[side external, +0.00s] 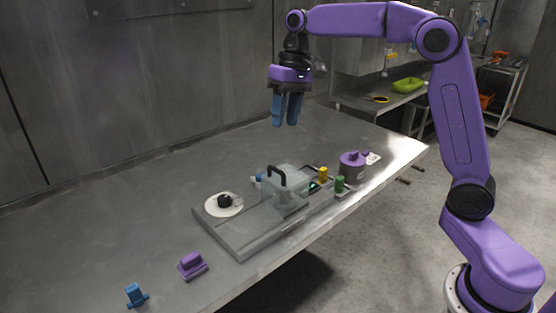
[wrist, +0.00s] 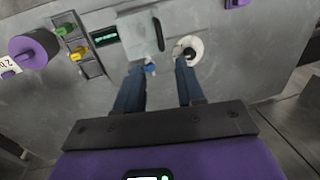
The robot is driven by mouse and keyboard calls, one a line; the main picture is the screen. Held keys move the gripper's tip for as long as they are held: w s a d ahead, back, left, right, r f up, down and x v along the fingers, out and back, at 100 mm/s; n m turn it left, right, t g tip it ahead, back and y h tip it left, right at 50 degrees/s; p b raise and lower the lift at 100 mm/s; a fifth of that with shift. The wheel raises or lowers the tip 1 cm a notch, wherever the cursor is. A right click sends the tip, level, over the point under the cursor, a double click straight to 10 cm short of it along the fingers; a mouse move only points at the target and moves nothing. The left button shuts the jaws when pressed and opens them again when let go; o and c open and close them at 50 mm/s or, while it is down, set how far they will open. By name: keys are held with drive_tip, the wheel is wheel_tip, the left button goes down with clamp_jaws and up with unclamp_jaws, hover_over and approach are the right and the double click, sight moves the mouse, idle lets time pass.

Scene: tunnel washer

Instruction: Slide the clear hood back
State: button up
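The clear hood (side external: 289,201) is a see-through box on a flat grey base (side external: 243,242) on the table. A black handle (side external: 284,174) stands on its top. The hood (wrist: 132,35) and its handle (wrist: 158,34) also show in the wrist view, beyond my fingertips. Left of the hood in the side view, a white disc (side external: 212,209) with a black piece (side external: 225,200) lies uncovered on the base. My gripper (side external: 286,124) is high above the table, behind the hood, pointing down. Its blue fingers are apart and empty, as the wrist view (wrist: 160,66) also shows.
A small blue piece (side external: 259,178) is beside the hood. A yellow knob (side external: 323,173), a green knob (side external: 339,184) and a purple cylinder (side external: 352,167) stand to its right. A purple block (side external: 191,265) and a blue block (side external: 136,295) lie at front left. The table's back left is clear.

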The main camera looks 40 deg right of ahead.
hover_over(285, 184)
drive_tip(key=w, duration=0.3)
drive_tip(key=f, duration=1.1)
drive_tip(key=shift+w+d+f, duration=0.1)
drive_tip(key=shift+d+f, duration=0.05)
drive_tip(key=shift+d, duration=0.1)
drive_tip(key=shift+c, duration=0.3)
clamp_jaws()
